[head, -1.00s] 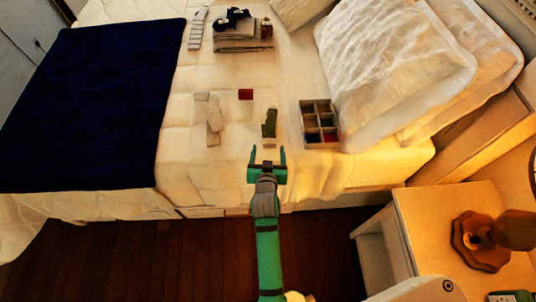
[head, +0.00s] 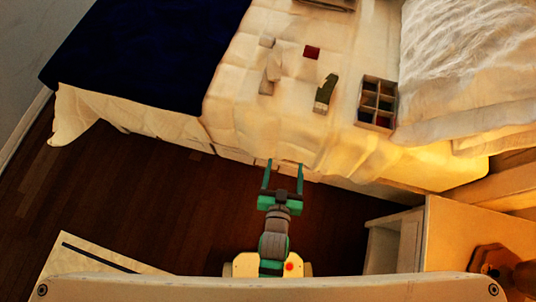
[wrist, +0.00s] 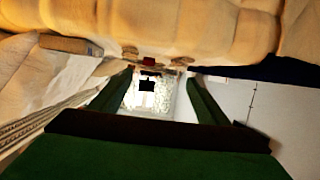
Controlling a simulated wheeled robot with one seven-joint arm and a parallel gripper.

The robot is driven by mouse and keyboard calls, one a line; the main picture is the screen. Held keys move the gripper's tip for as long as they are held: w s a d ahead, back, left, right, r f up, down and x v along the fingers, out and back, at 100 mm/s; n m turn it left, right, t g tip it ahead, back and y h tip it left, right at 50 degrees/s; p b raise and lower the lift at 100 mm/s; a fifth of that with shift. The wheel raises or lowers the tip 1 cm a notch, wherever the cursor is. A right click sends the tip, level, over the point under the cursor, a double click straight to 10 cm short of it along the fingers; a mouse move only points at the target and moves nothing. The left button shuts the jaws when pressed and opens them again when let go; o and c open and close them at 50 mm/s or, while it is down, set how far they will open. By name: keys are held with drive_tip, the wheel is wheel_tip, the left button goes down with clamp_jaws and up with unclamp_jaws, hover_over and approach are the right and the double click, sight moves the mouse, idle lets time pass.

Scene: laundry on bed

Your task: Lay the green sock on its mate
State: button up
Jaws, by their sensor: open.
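The green sock (head: 327,88) lies on the white bed near its front edge, with a pale patch at its lower end. I cannot tell whether its mate lies under it. My gripper (head: 284,176) is open and empty, in front of the bed edge and below the sock in the head view, apart from it. Its two green fingers stand spread in the wrist view (wrist: 158,95), with nothing between them that I can make out as held. The sock is not clear in the wrist view.
A divided box (head: 364,103) stands right of the sock. Pale socks (head: 272,70) lie left of it, with a dark red cloth (head: 312,52) behind. A navy blanket (head: 150,50) covers the left of the bed. A nightstand (head: 440,225) stands at right; the dark floor (head: 150,190) is open.

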drive_tip(key=s+a+r+n+y, duration=0.1)
drive_tip(key=s+a+r, duration=0.1)
drive_tip(key=s+r, duration=0.3)
drive_tip(key=s+a+r+t+y, duration=0.1)
drive_tip(key=s+a+r, duration=0.2)
drive_tip(key=s, duration=0.8)
drive_tip(key=shift+a+r+n, duration=0.2)
drive_tip(key=shift+r+n, duration=0.2)
drive_tip(key=shift+r, duration=0.5)
